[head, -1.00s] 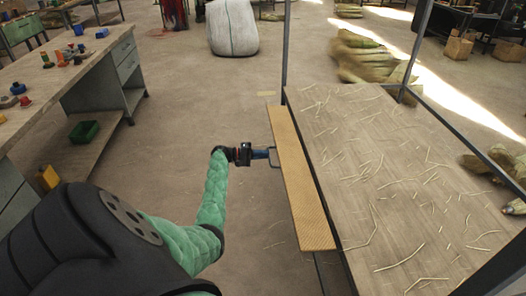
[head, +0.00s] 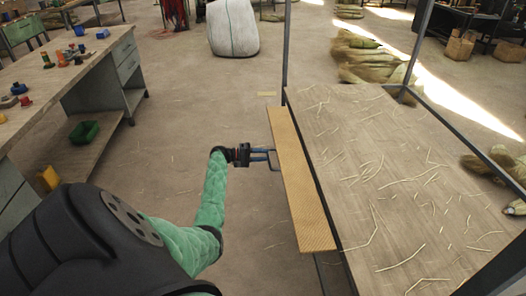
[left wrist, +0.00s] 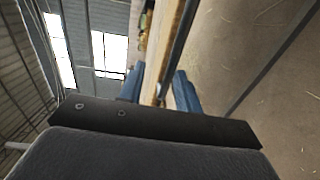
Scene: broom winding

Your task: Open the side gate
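The side gate (head: 300,185) is a long tan perforated panel along the left side of the wooden table. A thin dark gap shows between its right edge and the tabletop. Its bracket-shaped metal handle (head: 275,160) sticks out to the left. My left gripper (head: 270,155) is at the handle, its two blue fingers apart. In the left wrist view the fingers (left wrist: 158,90) are spread, with the gate's edge (left wrist: 168,35) and a metal bar seen between them. I cannot tell whether a finger touches the handle. My right gripper is not in view.
The table (head: 400,180) is strewn with straw and has dark metal posts around it. A workbench (head: 55,75) with small coloured parts stands at the left. A white sack (head: 232,28) is at the back. The floor between workbench and gate is mostly clear.

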